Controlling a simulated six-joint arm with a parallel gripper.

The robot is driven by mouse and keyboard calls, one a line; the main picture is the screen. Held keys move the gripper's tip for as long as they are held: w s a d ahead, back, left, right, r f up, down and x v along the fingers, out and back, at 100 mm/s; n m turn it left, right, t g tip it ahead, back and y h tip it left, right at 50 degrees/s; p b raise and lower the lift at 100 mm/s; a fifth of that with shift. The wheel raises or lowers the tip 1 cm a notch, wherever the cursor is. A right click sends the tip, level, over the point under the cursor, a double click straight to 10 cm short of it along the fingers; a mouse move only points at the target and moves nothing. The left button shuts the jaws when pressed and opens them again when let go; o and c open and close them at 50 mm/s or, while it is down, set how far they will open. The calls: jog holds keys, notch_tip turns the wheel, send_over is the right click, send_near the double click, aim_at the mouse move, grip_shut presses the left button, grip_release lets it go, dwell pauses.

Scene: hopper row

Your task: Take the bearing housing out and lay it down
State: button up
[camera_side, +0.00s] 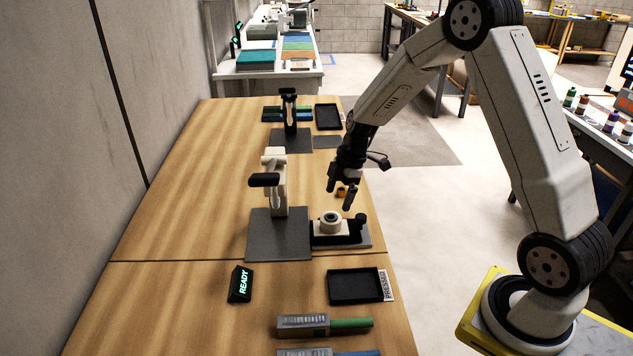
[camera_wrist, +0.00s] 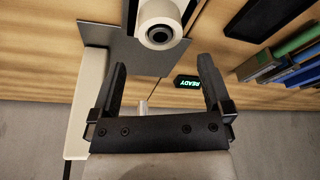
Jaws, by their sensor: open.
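The bearing housing (camera_side: 330,224) is a short off-white ring with a dark hole in its top. It sits upright in a black holder (camera_side: 358,241) beside the press (camera_side: 279,190). In the wrist view the housing (camera_wrist: 158,32) is at the top, beyond the fingertips and partly cut off by the frame. My gripper (camera_side: 341,188) is open above the bench, higher than the housing and a little behind it. In the wrist view nothing lies between the fingers of my gripper (camera_wrist: 162,66). A black tray marked PRESSED (camera_side: 354,287) lies in front of the holder and looks empty.
A READY sign (camera_side: 240,284) glows green. Green and blue items in grey holders (camera_side: 305,325) lie nearer the camera. A second press (camera_side: 289,110) stands farther back. Bare wood lies between.

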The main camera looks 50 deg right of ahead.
aim_at(331, 217)
jog(key=shift+x, duration=3.85)
grip_shut()
